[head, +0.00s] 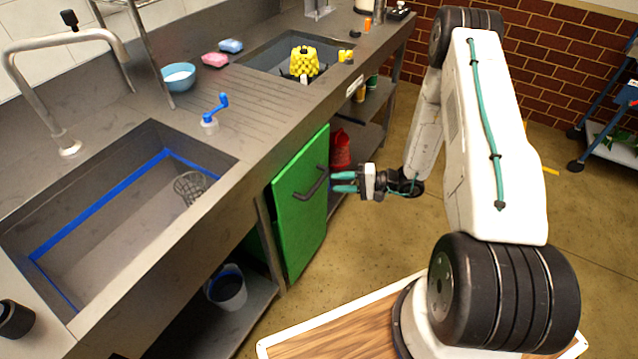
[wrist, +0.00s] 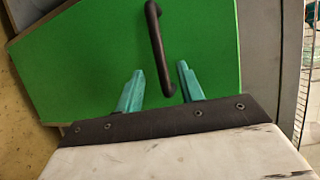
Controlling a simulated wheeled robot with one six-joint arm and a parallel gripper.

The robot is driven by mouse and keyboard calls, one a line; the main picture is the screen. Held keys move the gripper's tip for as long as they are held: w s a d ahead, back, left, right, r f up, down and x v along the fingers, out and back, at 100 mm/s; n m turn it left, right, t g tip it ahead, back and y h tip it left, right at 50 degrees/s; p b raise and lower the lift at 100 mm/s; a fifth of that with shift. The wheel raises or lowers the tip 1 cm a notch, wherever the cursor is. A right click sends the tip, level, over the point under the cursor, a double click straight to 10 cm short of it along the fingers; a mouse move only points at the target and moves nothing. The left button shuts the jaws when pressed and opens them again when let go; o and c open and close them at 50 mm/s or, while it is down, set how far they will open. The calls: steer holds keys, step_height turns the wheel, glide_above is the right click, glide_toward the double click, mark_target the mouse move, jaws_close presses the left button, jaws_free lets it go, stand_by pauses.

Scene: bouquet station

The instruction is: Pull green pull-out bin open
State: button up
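The green pull-out bin (head: 300,200) is under the counter, with a green front panel and a dark bar handle (head: 312,184). In the head view its front looks a little proud of the counter's face, with a green side showing at its left. My gripper (head: 345,182) is just to the right of the handle, its teal fingers pointing at the panel. In the wrist view the green panel (wrist: 85,60) fills most of the picture. The handle (wrist: 158,50) ends between and just beyond the two spread fingertips (wrist: 160,70). The fingers are open and hold nothing.
A grey bucket (head: 227,288) stands on the lower shelf left of the bin. A red container (head: 340,150) is on the shelf behind it. The counter holds a sink (head: 110,220), a bowl (head: 179,77) and sponges (head: 215,60). The floor (head: 360,240) before the bin is clear.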

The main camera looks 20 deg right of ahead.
mark_target(321, 183)
steer(key=x, duration=0.7)
steer(key=shift+a, duration=0.15)
steer(key=shift+c, duration=0.4)
jaws_close()
